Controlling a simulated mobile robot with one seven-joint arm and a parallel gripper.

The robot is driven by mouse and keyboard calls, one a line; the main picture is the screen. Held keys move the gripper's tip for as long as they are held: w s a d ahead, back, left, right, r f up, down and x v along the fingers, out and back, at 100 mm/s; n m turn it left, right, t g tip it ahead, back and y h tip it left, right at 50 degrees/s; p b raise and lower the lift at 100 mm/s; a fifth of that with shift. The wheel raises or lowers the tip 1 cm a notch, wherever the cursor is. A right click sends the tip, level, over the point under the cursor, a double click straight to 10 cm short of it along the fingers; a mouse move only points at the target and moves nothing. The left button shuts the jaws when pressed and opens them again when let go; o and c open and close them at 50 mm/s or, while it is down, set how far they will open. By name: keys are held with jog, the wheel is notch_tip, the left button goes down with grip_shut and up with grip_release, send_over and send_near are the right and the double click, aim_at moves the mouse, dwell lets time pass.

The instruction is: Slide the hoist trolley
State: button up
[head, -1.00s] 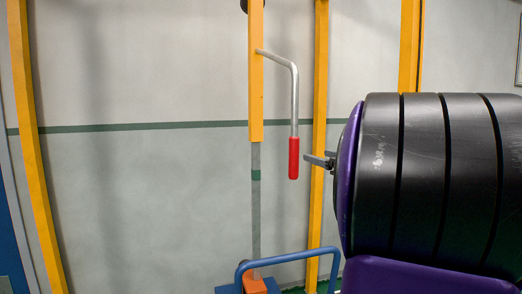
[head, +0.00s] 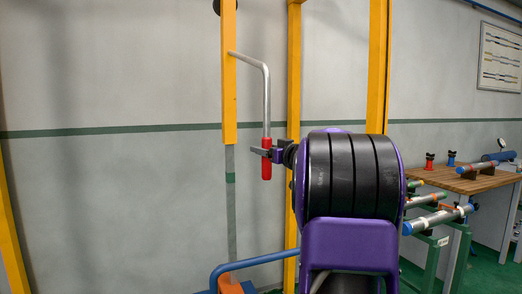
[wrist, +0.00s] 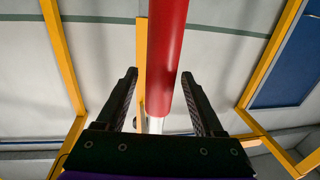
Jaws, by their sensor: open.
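A bent steel bar with a red grip (head: 266,166) hangs from a yellow upright beam (head: 229,80). My gripper (head: 262,152) is at the red grip's upper part, level with it, its fingers reaching leftward across it. In the wrist view my gripper (wrist: 158,75) is open, and the red grip (wrist: 166,50) runs between the two fingers, nearer the right one. I cannot tell whether it touches that finger. A dark round part (head: 217,7) shows at the beam's top, cut off by the picture edge; I cannot tell whether it belongs to the trolley.
Yellow posts (head: 293,75) stand behind and right of the grip. A blue tubular rail (head: 255,262) is below. At the right are a wooden bench (head: 470,182) and pipes on green stands (head: 437,220). Grey wall and free room lie to the left.

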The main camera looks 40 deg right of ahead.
jog(key=shift+w+d, duration=0.1)
jog(key=shift+w, duration=1.35)
grip_shut()
dwell(0.4)
